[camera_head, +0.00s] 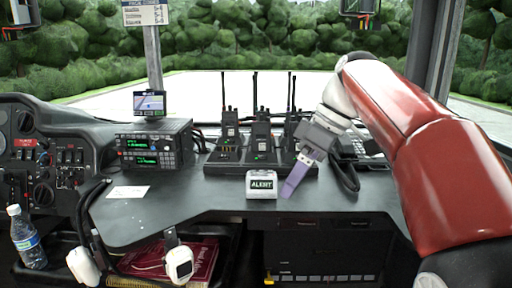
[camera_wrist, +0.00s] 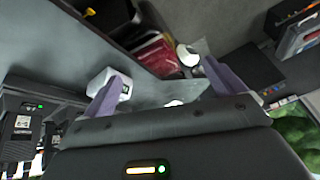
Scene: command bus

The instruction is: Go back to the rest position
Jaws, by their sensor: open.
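My gripper (camera_head: 297,178) hangs over the right part of the dark desk (camera_head: 200,205), its purple fingers pointing down and left. In the wrist view its two fingers (camera_wrist: 165,88) stand wide apart with nothing between them. The white ALERT box (camera_head: 261,184) sits on the desk near the front edge, just left of the fingers in the head view. In the wrist view the white box (camera_wrist: 97,82) shows partly behind one finger. I cannot tell whether the finger touches it. My red and white arm reaches in from the right.
Several handheld radios (camera_head: 230,128) stand in a charger behind the box. A radio console (camera_head: 153,147) and a white card (camera_head: 127,192) are to the left. A corded handset (camera_head: 346,172) is close right of my gripper. A bottle (camera_head: 27,240) stands lower left.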

